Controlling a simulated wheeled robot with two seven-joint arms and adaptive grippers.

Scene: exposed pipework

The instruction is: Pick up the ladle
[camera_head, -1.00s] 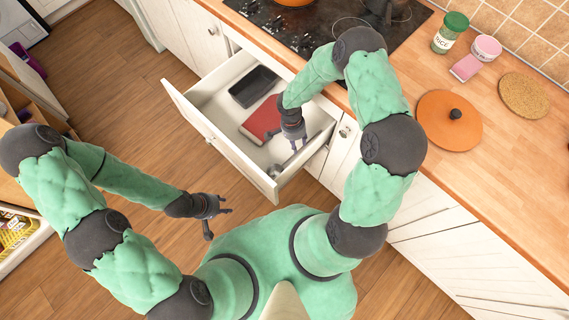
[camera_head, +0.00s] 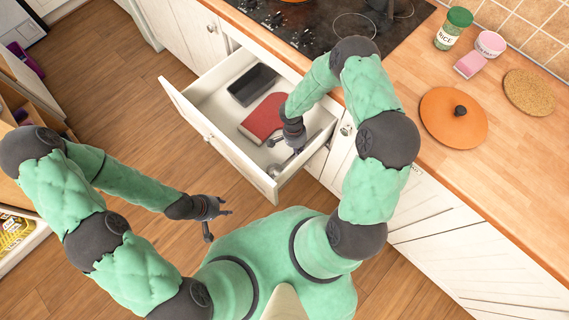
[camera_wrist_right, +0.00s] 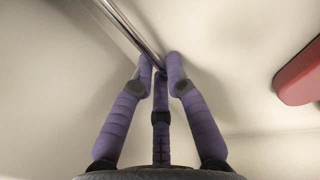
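The ladle (camera_head: 277,169) lies in the open drawer, near its front right corner. Its shiny metal handle (camera_wrist_right: 128,24) runs in from the top left of the right wrist view to my right gripper's fingertips. My right gripper (camera_head: 287,147) is inside the drawer, fingers pointing down, its thumb spread to the left in the head view. In the right wrist view the fingers (camera_wrist_right: 159,64) stand around the handle's near part; a firm hold does not show. My left gripper (camera_head: 220,218) is open and empty above the floor, left of my base.
The white drawer (camera_head: 187,120) also holds a red book-like object (camera_head: 264,118) and a dark tray (camera_head: 253,84). The drawer walls stand close around my right gripper. The worktop above carries an orange lid (camera_head: 453,127), a rice jar (camera_head: 453,30) and a dark hob (camera_head: 310,30).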

